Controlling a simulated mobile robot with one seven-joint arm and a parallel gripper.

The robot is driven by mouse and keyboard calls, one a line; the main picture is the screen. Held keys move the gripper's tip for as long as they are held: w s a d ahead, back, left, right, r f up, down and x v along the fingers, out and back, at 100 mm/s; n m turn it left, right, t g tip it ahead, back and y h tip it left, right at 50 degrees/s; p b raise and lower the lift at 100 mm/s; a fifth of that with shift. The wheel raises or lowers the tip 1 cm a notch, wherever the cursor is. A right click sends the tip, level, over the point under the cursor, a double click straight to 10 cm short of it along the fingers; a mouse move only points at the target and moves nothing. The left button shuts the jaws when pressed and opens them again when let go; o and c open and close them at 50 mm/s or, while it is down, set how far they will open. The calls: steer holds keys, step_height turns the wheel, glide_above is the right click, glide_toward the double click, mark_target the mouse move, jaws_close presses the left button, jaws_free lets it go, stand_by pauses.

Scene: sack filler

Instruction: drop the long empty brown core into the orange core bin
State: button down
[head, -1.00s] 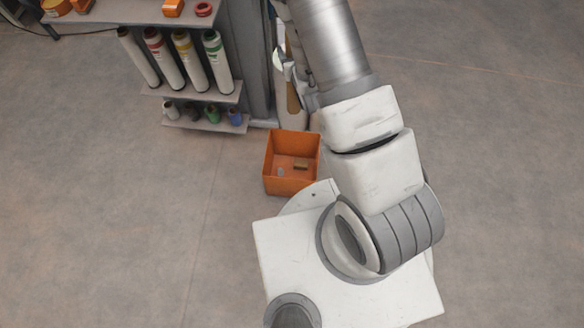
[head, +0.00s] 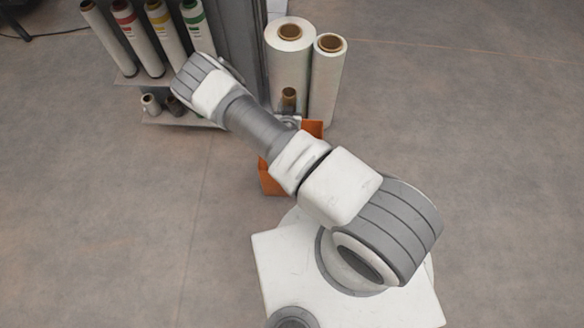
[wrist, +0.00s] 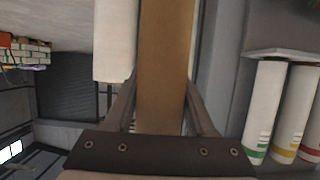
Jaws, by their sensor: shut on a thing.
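My gripper (wrist: 162,105) is shut on the long brown core (wrist: 163,60), which runs up out of the top of the wrist view between the two fingers. In the head view my arm hides most of the gripper; the brown end of the core (head: 288,98) shows just above the arm, in front of the white rolls. The orange core bin (head: 271,182) stands on the floor, largely covered by my arm, so its inside is hidden. The core's end appears above the bin's far side in the picture; its height over the bin is unclear.
Two upright white rolls (head: 327,85) with brown cores stand behind the bin. A shelf rack (head: 125,78) at the upper left holds several white rolls with coloured bands, and small spools (head: 151,104) lower down. The floor (head: 480,150) to the right is clear.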

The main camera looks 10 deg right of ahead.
step_height(320, 180, down, 7)
steer(key=b, duration=0.4)
steer(key=shift+r, duration=0.2)
steer(key=shift+c, duration=0.8)
jaws_free()
steer(key=shift+s+a, duration=0.1)
steer(key=shift+s, duration=0.05)
